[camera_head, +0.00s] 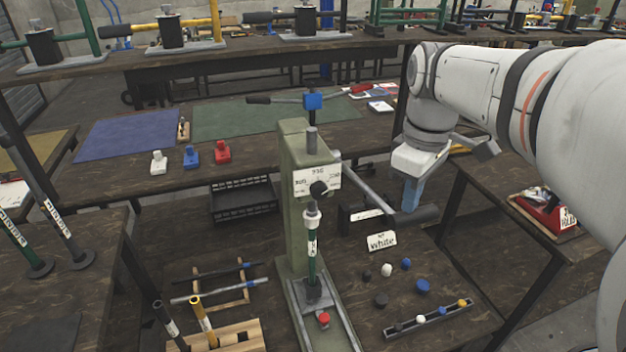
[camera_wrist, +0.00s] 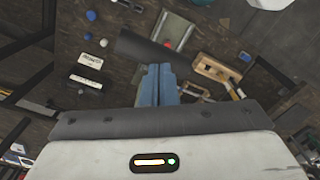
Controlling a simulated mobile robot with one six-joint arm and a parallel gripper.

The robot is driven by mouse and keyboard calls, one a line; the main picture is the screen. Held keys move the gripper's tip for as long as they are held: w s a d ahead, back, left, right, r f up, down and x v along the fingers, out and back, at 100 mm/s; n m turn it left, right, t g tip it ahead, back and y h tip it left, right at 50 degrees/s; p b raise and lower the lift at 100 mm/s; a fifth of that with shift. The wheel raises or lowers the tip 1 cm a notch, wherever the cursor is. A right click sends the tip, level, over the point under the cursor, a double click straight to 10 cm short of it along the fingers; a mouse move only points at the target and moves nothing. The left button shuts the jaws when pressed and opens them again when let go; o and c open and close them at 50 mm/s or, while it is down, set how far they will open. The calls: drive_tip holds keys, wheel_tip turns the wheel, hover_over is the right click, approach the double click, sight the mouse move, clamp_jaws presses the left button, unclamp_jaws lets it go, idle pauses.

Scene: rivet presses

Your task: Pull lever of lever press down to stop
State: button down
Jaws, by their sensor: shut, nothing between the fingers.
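The lever press (camera_head: 292,205) is a green column in the middle of the head view, with a white label plate and a dark knob on its front. Its lever (camera_head: 372,187) is a grey rod slanting down to the right, ending in a thick dark grip (camera_head: 426,214). The grip also shows in the wrist view (camera_wrist: 140,48). My gripper (camera_head: 408,208) has blue fingers, shut and empty, pointing down at the grip. In the wrist view the fingertips (camera_wrist: 159,68) lie right beside the grip; I cannot tell whether they touch it.
A card reading "white" (camera_head: 381,241), several coloured rivet pieces (camera_head: 406,264) and a narrow tray (camera_head: 432,319) lie right of the press. A wooden rack (camera_head: 222,285) stands left of it, and a black crate (camera_head: 243,199) behind. Another table with a red item (camera_head: 543,212) is at right.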

sight(406, 223)
drive_tip(key=shift+f+b, duration=0.45)
drive_tip(key=shift+f, duration=0.5)
drive_tip(key=shift+s+f+b, duration=0.15)
drive_tip(key=shift+f+b, duration=0.9)
drive_tip(key=shift+f, duration=0.45)
drive_tip(key=shift+f+b, duration=0.3)
drive_tip(key=shift+f, duration=0.2)
